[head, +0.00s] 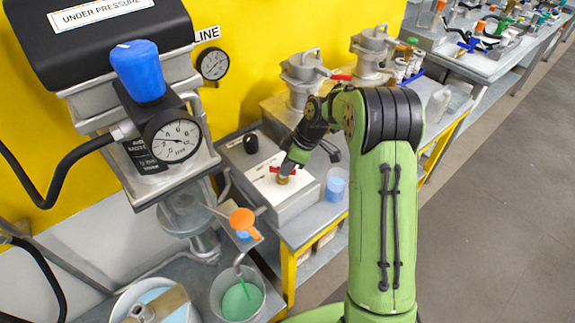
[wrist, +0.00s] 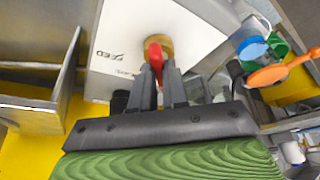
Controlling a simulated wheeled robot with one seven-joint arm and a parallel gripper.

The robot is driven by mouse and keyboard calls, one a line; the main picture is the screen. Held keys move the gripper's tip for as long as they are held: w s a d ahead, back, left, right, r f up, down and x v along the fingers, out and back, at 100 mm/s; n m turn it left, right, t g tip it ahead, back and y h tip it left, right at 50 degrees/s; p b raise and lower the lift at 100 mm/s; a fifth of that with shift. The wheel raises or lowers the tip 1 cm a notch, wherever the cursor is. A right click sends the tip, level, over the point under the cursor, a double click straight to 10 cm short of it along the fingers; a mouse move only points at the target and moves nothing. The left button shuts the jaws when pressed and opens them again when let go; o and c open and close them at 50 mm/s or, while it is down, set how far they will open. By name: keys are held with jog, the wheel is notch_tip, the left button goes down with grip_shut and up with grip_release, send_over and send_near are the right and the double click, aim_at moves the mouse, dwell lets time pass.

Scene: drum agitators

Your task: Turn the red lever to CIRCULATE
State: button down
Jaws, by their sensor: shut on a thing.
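The red lever (wrist: 154,53) sits on a round brass valve (wrist: 158,43) on top of a white and grey box. In the wrist view my gripper (wrist: 161,72) has its two fingers on either side of the lever, shut on it. In the head view the lever (head: 285,169) shows as a small red bit above the brass valve (head: 282,180), with my gripper (head: 290,165) over it. Printed words lie on the white panel (wrist: 112,60); one reads like "FEED". The word CIRCULATE cannot be read in either view.
A black knob (head: 251,143) stands on the box behind the lever. A clear cup with blue liquid (head: 336,184) is right of the box. A pressure gauge (head: 175,141) hangs at the left.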

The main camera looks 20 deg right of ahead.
jog(key=m+b, duration=0.1)
jog(key=m+t+b, duration=0.1)
jog(key=m, duration=0.1)
jog(key=shift+s+a+m+h, duration=0.2)
jog(key=shift+m+h, duration=0.1)
jog(key=shift+h, duration=0.1)
jog(key=m+t+h+b, duration=0.1)
jog(key=m, duration=0.3)
jog(key=shift+s+a+b, duration=0.1)
jog(key=shift+a+b, duration=0.05)
jog(key=shift+b, duration=0.15)
jog(key=shift+m, duration=0.3)
jog(key=c, duration=1.1)
grip_release()
jog(key=shift+c, duration=0.2)
jog(key=p+v, duration=0.3)
jog(key=v, duration=1.3)
jog(key=shift+a+p, duration=0.3)
jog(key=shift+a, duration=0.05)
jog(key=shift+s, duration=0.2)
